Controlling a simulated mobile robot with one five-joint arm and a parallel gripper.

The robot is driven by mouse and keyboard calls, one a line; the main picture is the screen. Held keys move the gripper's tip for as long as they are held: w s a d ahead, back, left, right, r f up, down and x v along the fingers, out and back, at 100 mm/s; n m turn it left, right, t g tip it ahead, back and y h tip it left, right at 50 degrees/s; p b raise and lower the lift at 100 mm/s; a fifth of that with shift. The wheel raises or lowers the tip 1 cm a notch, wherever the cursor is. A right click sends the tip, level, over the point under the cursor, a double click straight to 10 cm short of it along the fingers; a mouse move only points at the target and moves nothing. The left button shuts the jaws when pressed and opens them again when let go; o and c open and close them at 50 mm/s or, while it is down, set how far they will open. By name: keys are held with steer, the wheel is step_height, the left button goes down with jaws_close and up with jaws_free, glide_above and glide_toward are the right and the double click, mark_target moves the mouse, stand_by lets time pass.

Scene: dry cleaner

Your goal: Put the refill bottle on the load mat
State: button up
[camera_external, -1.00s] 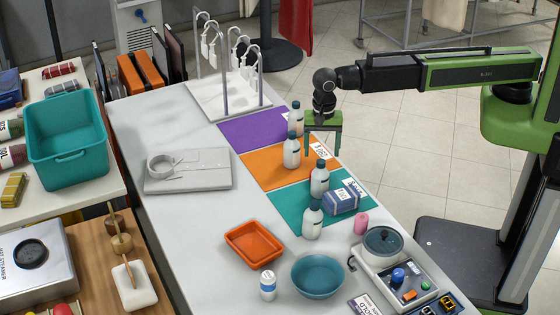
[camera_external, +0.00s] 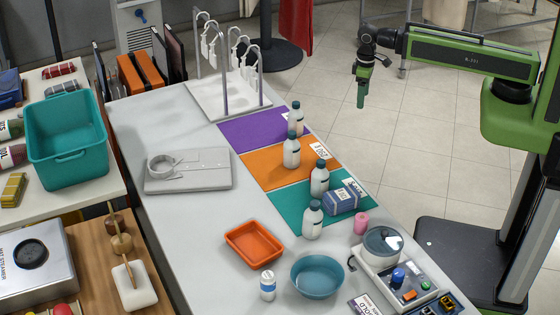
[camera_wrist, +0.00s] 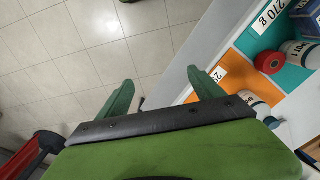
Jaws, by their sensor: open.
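Several white bottles with dark caps stand upright in a row by the mats; I cannot tell which is the refill bottle. One (camera_external: 296,121) is at the purple mat (camera_external: 243,134), one (camera_external: 291,152) on the orange mat (camera_external: 262,169), one (camera_external: 319,182) on the teal mat (camera_external: 288,205), and one (camera_external: 312,222) at the teal mat's near edge. I cannot tell which mat is the load mat. My gripper (camera_external: 361,97) is raised over the floor, right of the counter, clear of the bottles. In the wrist view its fingers (camera_wrist: 163,90) are apart with nothing between.
A blue packet (camera_external: 341,201) lies on the teal mat, with a pink cylinder (camera_external: 361,223) nearby. An orange tray (camera_external: 254,243), a blue bowl (camera_external: 317,276) and a small labelled bottle (camera_external: 268,286) stand nearer. A hook rack (camera_external: 228,98) stands behind the mats. The left counter has bare room.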

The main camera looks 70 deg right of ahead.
steer(key=w+a+m+y+b, duration=0.2)
steer(key=a+m+y+b, duration=0.45)
steer(key=a+m, duration=0.25)
steer(key=w+a+m+y+b, duration=0.3)
steer(key=a+m+y+b, duration=0.4)
steer(key=a, duration=0.3)
steer(key=f+b, duration=0.1)
steer(key=b, duration=0.1)
steer(key=w+d+f+m+b, duration=0.1)
steer(key=f+b, duration=0.1)
steer(key=b, duration=0.1)
steer(key=f+m+y+b, duration=0.1)
steer(key=f+b, duration=0.1)
steer(key=b, duration=0.1)
steer(key=shift+w+d+f, duration=0.1)
steer(key=shift+w+d, duration=0.05)
steer(key=shift+d, duration=0.1)
